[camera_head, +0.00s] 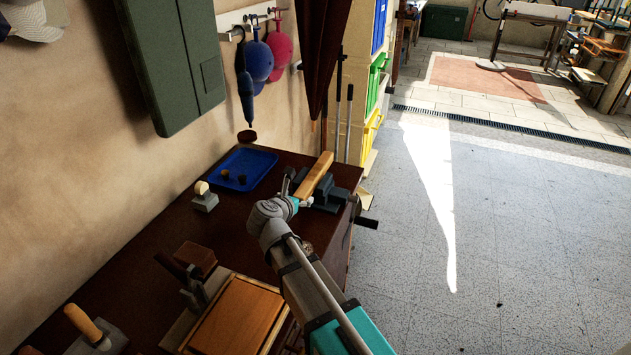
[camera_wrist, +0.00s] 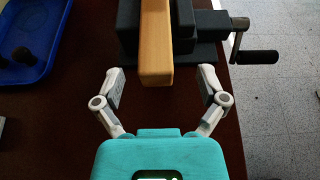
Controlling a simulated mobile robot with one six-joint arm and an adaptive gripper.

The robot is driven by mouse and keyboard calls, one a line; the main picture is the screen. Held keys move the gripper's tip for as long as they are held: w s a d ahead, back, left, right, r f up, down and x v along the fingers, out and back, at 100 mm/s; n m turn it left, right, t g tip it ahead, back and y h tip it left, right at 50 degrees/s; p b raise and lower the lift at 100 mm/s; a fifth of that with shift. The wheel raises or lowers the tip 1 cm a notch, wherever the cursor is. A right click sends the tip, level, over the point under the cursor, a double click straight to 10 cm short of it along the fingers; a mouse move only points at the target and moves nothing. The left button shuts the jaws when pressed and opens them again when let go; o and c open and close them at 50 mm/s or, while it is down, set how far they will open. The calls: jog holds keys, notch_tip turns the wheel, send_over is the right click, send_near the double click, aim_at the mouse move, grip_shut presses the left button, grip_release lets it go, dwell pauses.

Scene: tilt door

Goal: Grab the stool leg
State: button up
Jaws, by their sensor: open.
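The stool leg (camera_head: 315,175) is a light wooden bar held in a dark vise (camera_head: 332,194) on the brown workbench. In the wrist view the stool leg (camera_wrist: 155,45) points its near end toward my gripper, with the vise (camera_wrist: 128,35) around it farther back. My gripper (camera_wrist: 160,88) is open, one finger on each side of the leg's near end and apart from it. In the head view my gripper (camera_head: 297,200) is at the leg's near end, and my arm partly hides the bench there.
The vise's crank handle (camera_wrist: 257,57) sticks out at the right, past the bench edge. A blue tray (camera_head: 243,168) with small dark items lies left of the vise. A wooden board (camera_head: 235,318) lies nearer on the bench. The floor (camera_head: 480,210) at right is mostly clear.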

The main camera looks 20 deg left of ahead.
aim_at(304, 191)
jog(key=shift+w+f, duration=0.2)
jog(key=shift+w, duration=0.25)
jog(key=shift+a+f+b+x, duration=0.15)
jog(key=shift+b+x, duration=0.45)
jog(key=shift+x, duration=0.5)
jog(key=shift+a+f+b+x, duration=0.15)
jog(key=shift+b+x, duration=0.45)
jog(key=shift+x, duration=0.5)
jog(key=shift+w+d, duration=0.1)
jog(key=shift+w, duration=0.2)
grip_shut()
jog(key=shift+r, duration=0.15)
